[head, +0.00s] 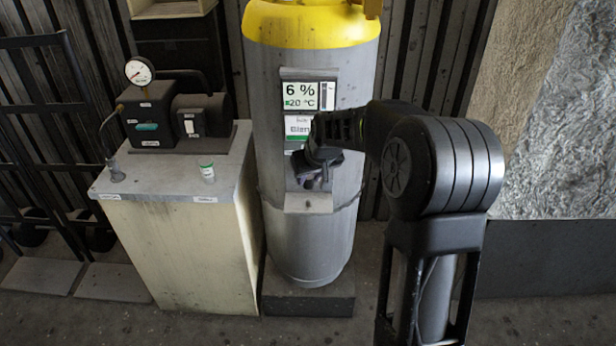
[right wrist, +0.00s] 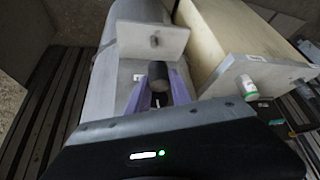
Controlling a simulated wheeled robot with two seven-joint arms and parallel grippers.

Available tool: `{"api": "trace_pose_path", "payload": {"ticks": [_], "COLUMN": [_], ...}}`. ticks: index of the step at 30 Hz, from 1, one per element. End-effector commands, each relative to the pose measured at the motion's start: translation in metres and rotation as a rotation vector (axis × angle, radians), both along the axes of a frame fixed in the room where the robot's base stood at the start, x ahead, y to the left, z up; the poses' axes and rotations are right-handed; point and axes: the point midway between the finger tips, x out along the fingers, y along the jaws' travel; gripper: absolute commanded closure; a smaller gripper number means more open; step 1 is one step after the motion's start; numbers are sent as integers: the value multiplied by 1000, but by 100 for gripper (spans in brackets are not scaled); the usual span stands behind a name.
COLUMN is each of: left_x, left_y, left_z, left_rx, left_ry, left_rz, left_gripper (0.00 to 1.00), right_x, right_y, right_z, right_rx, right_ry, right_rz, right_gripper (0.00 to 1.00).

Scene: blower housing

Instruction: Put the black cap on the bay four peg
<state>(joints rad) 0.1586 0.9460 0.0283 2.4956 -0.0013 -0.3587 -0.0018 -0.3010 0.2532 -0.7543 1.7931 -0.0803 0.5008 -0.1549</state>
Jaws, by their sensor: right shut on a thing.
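In the head view my right gripper (head: 312,176) is in front of the grey tank (head: 310,245), at the small metal shelf below its display. In the right wrist view the purple fingers (right wrist: 159,88) are shut on a dark round piece, which looks like the black cap (right wrist: 158,72). It is close to the light grey shelf plate (right wrist: 150,38) on the tank. I cannot tell whether the cap touches anything there. No bay four peg can be made out; the gripper or cap may hide it. My left gripper is not in view.
The tank has a yellow top and a display (head: 302,95). A foil-like wall panel (head: 560,120) is on the right.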

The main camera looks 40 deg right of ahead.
Motion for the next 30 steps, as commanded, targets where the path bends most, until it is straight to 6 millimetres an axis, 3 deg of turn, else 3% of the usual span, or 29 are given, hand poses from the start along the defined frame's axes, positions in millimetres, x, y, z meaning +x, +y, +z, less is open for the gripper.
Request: {"api": "trace_pose_path", "payload": {"ticks": [13, 15, 30], "left_x": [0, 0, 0], "left_y": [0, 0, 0], "left_z": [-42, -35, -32], "left_rx": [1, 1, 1], "left_ry": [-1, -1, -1], "left_rz": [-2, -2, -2], "left_gripper": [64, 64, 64], "right_x": [1, 1, -1], "right_y": [0, 0, 3], "right_z": [-45, -38, -39], "right_rx": [-1, 0, 0], "right_ry": [-2, -2, 0], "right_rz": [0, 1, 1], "right_gripper": [100, 100, 100]}}
